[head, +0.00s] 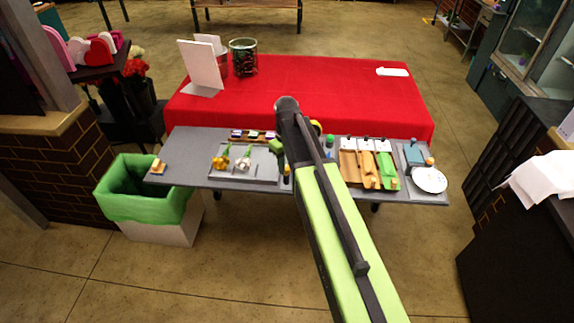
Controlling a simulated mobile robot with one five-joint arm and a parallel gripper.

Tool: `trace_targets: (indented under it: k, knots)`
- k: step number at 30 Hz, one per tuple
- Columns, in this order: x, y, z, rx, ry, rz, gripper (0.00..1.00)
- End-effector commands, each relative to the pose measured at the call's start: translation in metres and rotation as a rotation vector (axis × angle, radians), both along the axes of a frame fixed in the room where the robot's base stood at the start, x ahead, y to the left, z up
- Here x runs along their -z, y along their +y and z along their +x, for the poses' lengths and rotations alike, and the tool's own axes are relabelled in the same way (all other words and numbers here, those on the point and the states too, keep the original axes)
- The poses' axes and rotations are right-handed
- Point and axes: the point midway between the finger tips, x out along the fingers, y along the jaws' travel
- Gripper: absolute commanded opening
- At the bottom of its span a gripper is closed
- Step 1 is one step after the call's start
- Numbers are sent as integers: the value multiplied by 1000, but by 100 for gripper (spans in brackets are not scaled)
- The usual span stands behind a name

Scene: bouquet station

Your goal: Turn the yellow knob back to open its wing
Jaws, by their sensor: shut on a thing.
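My gripper (285,171) points down at the middle of the grey table, just right of the grey tray with the flowers. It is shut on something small. A little patch of yellow shows at its fingertips and looks like the yellow knob (287,169), but it is mostly hidden. My arm covers the area right of the gripper, so the wing and how far it is turned cannot be made out. A round green knob (330,141) stands just right of my arm. Another yellow patch (316,125) shows behind my arm.
The grey table (208,171) carries a tray (262,177) with a yellow and a white flower, wooden and green holders (367,168) and a white plate (430,180). A red-covered table (345,90) stands behind. A green-lined bin (150,204) stands at the left.

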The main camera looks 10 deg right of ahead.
Motion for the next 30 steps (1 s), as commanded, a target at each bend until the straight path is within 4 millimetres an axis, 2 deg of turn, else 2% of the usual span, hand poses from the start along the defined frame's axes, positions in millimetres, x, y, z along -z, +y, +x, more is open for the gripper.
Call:
trace_targets:
  k: [13, 14, 18, 30]
  knots:
    - [1, 0, -2, -10, 5, 1, 0]
    - [1, 0, -2, -10, 5, 1, 31]
    - [0, 0, -1, -10, 4, 0, 49]
    - [-5, 0, 0, -9, 1, 0, 50]
